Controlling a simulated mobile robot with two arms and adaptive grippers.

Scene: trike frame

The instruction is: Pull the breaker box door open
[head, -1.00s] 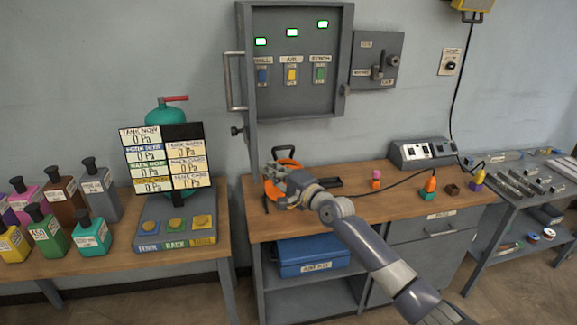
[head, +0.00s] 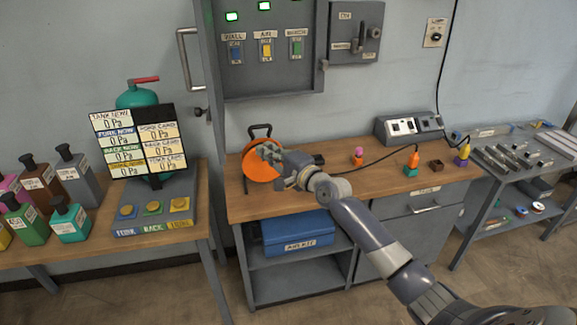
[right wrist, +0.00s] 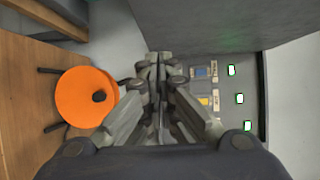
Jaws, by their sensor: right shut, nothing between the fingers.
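The breaker box (head: 268,85) is grey and hangs on the wall, with its top cut off in the head view. Its door (head: 213,70) stands open on the left, seen nearly edge-on, with a bar handle (head: 183,72) on its outer side. Inside are labelled blue, yellow and green switches and lit green lamps. In the right wrist view the switches and lamps show at right, beside a large grey panel (right wrist: 200,25). My right gripper (head: 268,152) is shut and empty, below the box and in front of the orange disc. My left gripper is out of view.
An orange round thing (head: 260,168) stands on the wooden bench (head: 330,188) by my right gripper. A lever box (head: 355,35) is right of the breaker box. Bottles (head: 75,180) and a pressure sign (head: 140,143) stand on the left table.

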